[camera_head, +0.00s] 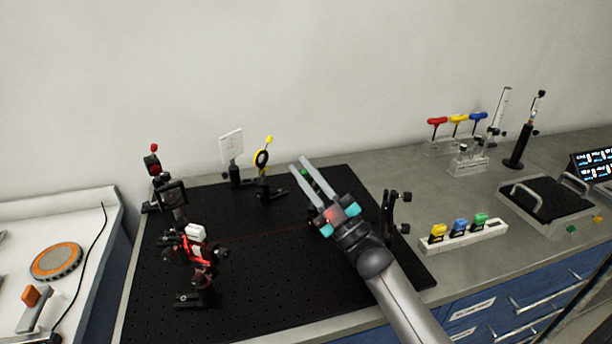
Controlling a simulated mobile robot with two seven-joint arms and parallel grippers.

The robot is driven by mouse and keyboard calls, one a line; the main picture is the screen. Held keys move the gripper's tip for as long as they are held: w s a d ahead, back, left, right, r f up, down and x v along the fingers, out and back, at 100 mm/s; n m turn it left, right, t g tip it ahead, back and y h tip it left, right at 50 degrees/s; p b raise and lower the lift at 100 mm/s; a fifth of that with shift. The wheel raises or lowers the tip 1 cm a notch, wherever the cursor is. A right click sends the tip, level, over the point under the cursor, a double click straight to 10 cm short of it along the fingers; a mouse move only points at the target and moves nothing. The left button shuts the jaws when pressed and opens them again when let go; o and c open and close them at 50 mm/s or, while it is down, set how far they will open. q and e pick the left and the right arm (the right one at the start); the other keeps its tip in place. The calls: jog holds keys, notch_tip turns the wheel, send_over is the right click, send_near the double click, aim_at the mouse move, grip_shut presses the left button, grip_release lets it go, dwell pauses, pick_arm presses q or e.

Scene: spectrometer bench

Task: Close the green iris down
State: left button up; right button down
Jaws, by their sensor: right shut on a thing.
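My right gripper (299,163) reaches in from the lower right over the black breadboard (270,290). Its two pale fingers are closed on a small green lever knob (305,172), which shows between them. The knob belongs to the green iris, whose dark body is mostly hidden behind the fingers and the gripper's palm, so its opening cannot be seen. My left gripper is not in view.
A yellow-levered iris (261,158) and a white card (231,145) stand left of the gripper. A red-knobbed mount (153,165) and a red and white mount (196,234) stand further left. A dark post mount (390,212) stands close right of my wrist.

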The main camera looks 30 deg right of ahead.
dwell(0.4)
jog(key=c, duration=0.8)
grip_release()
jog(key=shift+c, duration=0.2)
